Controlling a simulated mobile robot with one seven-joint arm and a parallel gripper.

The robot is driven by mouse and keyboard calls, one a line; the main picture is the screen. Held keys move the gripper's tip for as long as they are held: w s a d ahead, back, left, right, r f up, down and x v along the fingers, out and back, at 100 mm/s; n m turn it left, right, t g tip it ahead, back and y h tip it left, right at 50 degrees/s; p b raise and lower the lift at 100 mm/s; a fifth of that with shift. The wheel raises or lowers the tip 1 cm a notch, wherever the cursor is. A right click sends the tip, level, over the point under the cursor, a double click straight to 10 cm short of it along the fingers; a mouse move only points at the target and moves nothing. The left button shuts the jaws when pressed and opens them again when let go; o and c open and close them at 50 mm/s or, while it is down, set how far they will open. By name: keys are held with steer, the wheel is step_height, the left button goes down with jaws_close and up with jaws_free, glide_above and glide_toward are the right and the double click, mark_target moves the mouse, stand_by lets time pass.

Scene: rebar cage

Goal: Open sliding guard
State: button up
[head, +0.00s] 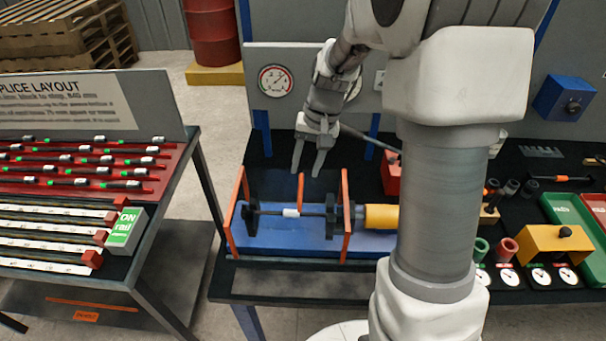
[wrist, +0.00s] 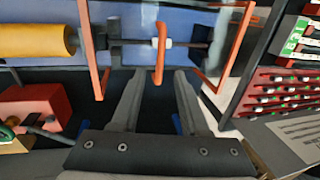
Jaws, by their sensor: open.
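The sliding guard (head: 346,215) is a clear panel with orange edge frames, standing over a blue machine bed (head: 275,241). Its orange upright handle (head: 300,187) is on the side toward my gripper; it also shows in the wrist view (wrist: 160,52). Behind the clear panel is a dark bar (head: 268,212) with a white sleeve, held between black supports. My gripper (head: 308,172) is open and empty, pointing down beside the handle. In the wrist view my gripper (wrist: 160,76) has the handle lined up between its fingertips, slightly beyond them. Contact cannot be told.
A yellow cylinder (head: 381,216) sits right of the guard. A red block (head: 391,173) with a rod stands behind it. My arm hides part of the bench at right. A yellow block (head: 553,248) and green tray (head: 566,213) lie further right. A rebar table (head: 100,212) is left.

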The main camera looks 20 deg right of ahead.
mark_target(301, 183)
steer(key=shift+w+a+f, duration=0.1)
steer(key=shift+a+f, duration=0.1)
steer(key=shift+f, duration=0.75)
steer(key=shift+a+f, duration=0.15)
steer(key=shift+f, duration=0.75)
jaws_close()
